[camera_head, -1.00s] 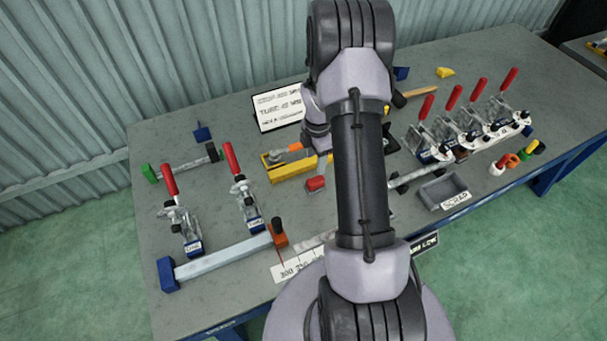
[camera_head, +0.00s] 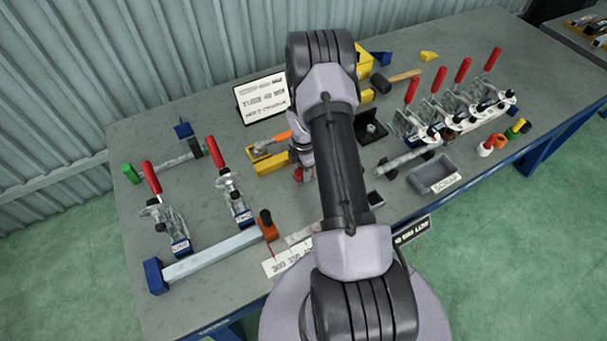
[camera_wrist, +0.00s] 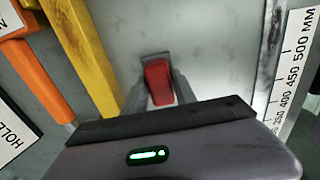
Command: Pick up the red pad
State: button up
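The red pad (camera_wrist: 158,84) is a small red block with a grey end, on the grey tabletop in the wrist view. My gripper (camera_wrist: 159,92) has its two grey fingers on either side of the pad, very close to its sides. I cannot tell whether they touch it. In the head view my gripper (camera_head: 303,175) is low over the table beside the yellow tray, and only bits of red show around the fingers. My arm hides part of the table there.
A yellow tray (camera_head: 268,163) with an orange-handled tool lies just left of my gripper. A ruler strip (camera_head: 285,256) lies near the front edge. Red-handled clamps stand left (camera_head: 227,185) and right (camera_head: 455,100). A grey scrap bin (camera_head: 432,174) sits at right.

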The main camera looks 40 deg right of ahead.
grip_shut()
jog(key=shift+r, duration=0.1)
